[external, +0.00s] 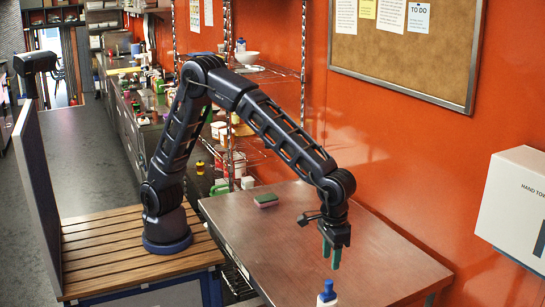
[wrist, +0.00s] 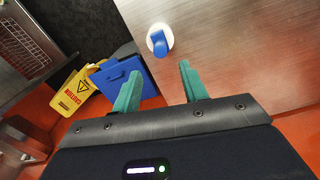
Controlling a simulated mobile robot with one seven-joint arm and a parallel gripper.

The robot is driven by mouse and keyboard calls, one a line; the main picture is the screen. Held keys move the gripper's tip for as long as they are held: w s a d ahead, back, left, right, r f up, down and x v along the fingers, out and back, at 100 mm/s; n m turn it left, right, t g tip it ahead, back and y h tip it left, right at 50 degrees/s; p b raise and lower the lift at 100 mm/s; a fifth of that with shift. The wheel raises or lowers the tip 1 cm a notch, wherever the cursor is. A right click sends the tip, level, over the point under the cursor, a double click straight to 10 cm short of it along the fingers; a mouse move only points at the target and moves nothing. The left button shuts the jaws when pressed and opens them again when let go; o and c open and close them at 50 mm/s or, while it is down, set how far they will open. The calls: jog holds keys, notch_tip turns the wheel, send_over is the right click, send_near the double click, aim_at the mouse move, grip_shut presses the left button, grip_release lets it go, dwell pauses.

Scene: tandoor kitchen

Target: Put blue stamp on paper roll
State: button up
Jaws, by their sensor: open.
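A white bottle-like object with a blue top (external: 327,291) stands at the near edge of the external view, partly cut off by the frame. It also shows from above in the wrist view, as a blue top (wrist: 160,44) on a round white body, on the metal table just beyond the fingertips. My gripper (external: 332,257) points down over the metal table (external: 290,245), behind the white-and-blue object. Its teal fingers (wrist: 160,69) are apart and hold nothing. I cannot make out a blue stamp or a paper roll for certain.
A hand towel dispenser (external: 517,205) hangs on the orange wall at right. A yellow caution sign (wrist: 72,92) and a blue box (wrist: 125,79) show below table level. Most of the tabletop is clear.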

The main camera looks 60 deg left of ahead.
jog(key=shift+w+r, duration=0.1)
jog(key=shift+r, duration=0.95)
jog(key=w+a+r+t, duration=0.1)
jog(key=w+a+r, duration=0.25)
jog(key=a, duration=0.75)
jog(key=w+a+r+h, duration=0.1)
jog(key=w+a+r, duration=0.3)
jog(key=a, duration=0.7)
jog(key=w+a+r+t, duration=0.15)
jog(key=a+r, duration=0.45)
jog(key=a, duration=0.6)
jog(key=s+a, duration=0.6)
jog(key=a, duration=0.4)
jog(key=s+a+f+n+t, duration=0.1)
jog(key=s+a, duration=0.4)
jog(key=a, duration=0.5)
jog(key=s+a+f+t+y, duration=0.1)
jog(key=s+a, duration=0.5)
jog(key=a, duration=0.4)
jog(key=shift+s+n, duration=0.3)
jog(key=shift+n, duration=0.1)
